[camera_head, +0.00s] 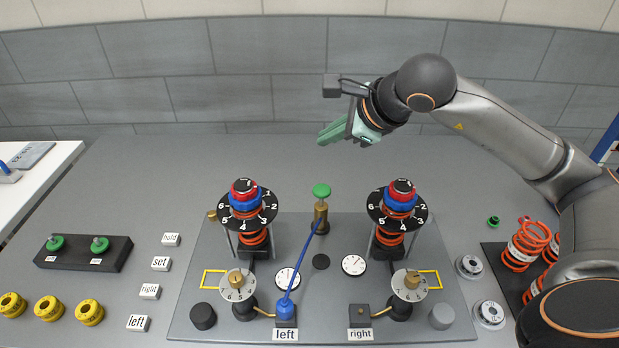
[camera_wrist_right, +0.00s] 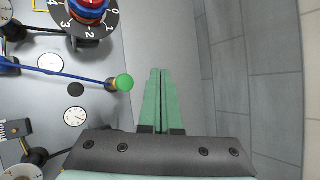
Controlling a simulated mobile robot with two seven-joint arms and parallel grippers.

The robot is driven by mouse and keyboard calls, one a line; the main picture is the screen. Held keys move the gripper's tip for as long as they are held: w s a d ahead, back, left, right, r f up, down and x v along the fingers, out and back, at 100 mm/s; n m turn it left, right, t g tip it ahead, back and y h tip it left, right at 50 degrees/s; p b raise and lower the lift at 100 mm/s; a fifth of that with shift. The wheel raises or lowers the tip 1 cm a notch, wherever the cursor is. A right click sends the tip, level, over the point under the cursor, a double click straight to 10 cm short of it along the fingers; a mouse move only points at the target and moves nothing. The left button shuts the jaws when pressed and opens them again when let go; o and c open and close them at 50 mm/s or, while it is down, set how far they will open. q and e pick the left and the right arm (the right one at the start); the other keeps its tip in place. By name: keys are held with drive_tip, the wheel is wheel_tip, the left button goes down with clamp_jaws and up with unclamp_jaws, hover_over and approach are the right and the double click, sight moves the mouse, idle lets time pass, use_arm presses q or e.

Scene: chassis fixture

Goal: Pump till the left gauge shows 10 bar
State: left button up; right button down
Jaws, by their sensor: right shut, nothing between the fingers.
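The pump has a green knob (camera_head: 321,190) on a brass body (camera_head: 320,215) in the middle of the grey panel. The knob is also in the right wrist view (camera_wrist_right: 124,82). A blue hose (camera_head: 305,255) runs from the pump to a blue connector (camera_head: 285,308) at the left block. The left gauge (camera_head: 287,278) is a small white dial, too small to read; the right gauge (camera_head: 353,265) is beside it. My right gripper (camera_head: 334,132) is shut and empty, raised beyond the knob and apart from it. In its wrist view the fingertips (camera_wrist_right: 160,71) are together. My left gripper is not in view.
Spring stands with numbered dials, left (camera_head: 246,212) and right (camera_head: 397,210), flank the pump. Loose springs (camera_head: 524,245) lie at the right, yellow rings (camera_head: 48,308) and label blocks (camera_head: 150,291) at the left. The table behind the panel is clear up to the wall.

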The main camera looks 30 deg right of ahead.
drive_tip(key=shift+s, duration=0.1)
idle(0.3)
drive_tip(key=b, duration=0.6)
hover_over(327, 191)
wheel_tip(327, 191, down, 8)
drive_tip(key=shift+r, duration=0.1)
drive_tip(key=shift+f+b, duration=0.35)
drive_tip(key=shift+f, duration=0.15)
idle(0.3)
idle(0.8)
